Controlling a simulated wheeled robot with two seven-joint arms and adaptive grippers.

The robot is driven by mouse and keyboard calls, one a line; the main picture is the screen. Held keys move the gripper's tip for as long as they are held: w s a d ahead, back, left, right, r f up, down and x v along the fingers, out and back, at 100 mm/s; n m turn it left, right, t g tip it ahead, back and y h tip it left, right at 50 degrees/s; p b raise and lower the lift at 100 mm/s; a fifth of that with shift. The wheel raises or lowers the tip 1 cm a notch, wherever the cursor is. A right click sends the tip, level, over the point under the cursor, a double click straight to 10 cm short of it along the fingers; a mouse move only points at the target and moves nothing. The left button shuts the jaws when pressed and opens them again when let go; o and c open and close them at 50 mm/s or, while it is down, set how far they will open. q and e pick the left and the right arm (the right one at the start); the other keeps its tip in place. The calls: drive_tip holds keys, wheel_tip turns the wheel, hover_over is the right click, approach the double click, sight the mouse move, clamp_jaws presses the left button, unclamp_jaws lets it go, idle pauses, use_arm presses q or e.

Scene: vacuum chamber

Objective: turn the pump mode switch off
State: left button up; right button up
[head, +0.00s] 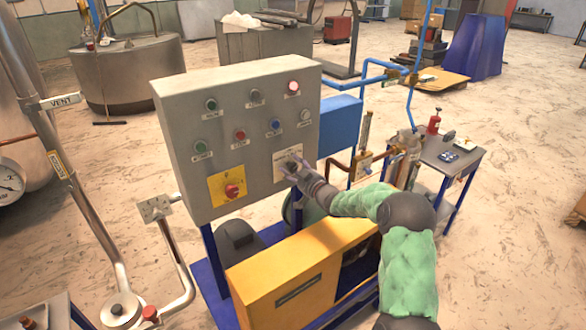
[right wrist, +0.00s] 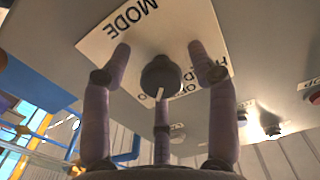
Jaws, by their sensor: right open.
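The grey control cabinet (head: 235,130) carries the pump mode switch, a dark round knob (right wrist: 161,74) on a pale label plate (right wrist: 105,38) whose word MODE appears inverted in the right wrist view. A white mark on the knob points to the lower side of that picture. The position words are partly hidden by my fingers, so I cannot tell which setting it marks. My right gripper (right wrist: 160,58) is open, its fingers spread around the knob; I cannot tell whether they touch it. In the head view the right gripper (head: 297,170) covers part of the plate. My left gripper is not in view.
On the cabinet, a red knob on a yellow plate (head: 228,187) sits left of the switch. Several buttons and lamps (head: 240,134) sit above. A yellow housing (head: 295,270) stands below my right arm. Blue pipes and a small side table (head: 452,160) stand to the right.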

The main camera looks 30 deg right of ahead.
drive_tip(key=shift+w, duration=0.15)
drive_tip(key=c, duration=1.1)
drive_tip(key=shift+f, duration=0.1)
drive_tip(key=shift+c, duration=0.2)
drive_tip(key=shift+n+b, duration=0.3)
drive_tip(key=shift+b, duration=0.1)
